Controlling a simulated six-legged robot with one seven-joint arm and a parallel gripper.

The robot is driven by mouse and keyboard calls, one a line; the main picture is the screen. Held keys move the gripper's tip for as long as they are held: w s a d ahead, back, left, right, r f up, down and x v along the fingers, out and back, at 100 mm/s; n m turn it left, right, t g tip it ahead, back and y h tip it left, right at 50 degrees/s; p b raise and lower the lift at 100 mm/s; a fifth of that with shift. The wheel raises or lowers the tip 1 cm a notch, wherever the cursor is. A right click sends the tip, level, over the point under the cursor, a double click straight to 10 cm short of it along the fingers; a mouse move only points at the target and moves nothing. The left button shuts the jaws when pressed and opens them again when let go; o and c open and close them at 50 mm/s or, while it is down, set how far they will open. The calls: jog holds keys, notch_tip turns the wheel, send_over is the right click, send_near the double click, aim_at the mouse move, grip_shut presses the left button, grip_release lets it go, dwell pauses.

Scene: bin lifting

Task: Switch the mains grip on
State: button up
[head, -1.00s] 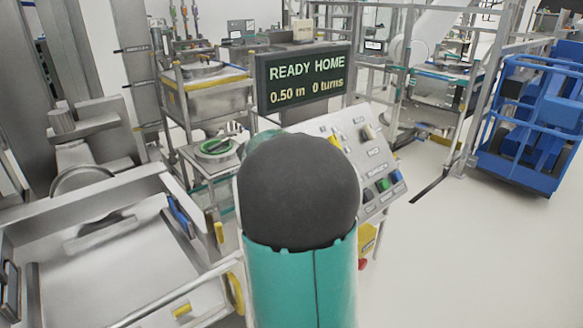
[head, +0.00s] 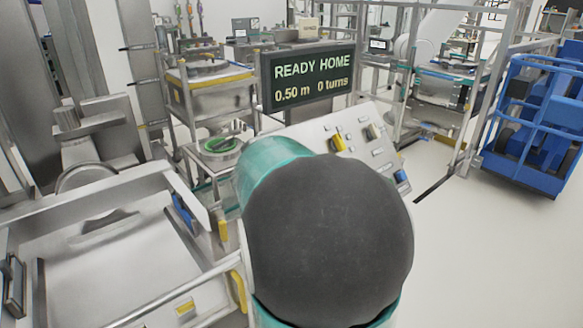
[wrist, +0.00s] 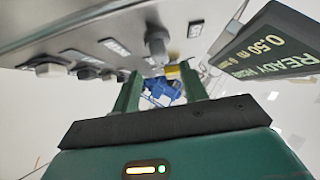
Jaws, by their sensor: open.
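The sloped control panel (head: 350,128) carries a yellow grip (head: 338,143) and a grey grip (head: 374,131). Their labels are too small to read, so I cannot tell which is the mains grip. In the wrist view the panel (wrist: 100,28) fills the upper left, with a grey grip (wrist: 156,46) just above the fingers and a yellow part (wrist: 173,72) near the right fingertip. My gripper (wrist: 162,84) is open, its green fingers apart with nothing seen held between them. I cannot tell whether they touch a grip. In the head view my arm hides the gripper and the lower panel.
A display (head: 312,76) above the panel reads "READY HOME, 0.50 m, 0 turns". A steel tray (head: 110,262) stands at the left. A blue railed unit (head: 535,120) stands at the right. The floor (head: 490,255) at the lower right is clear.

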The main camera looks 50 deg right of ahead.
jog(key=v, duration=0.6)
jog(key=shift+w, duration=0.15)
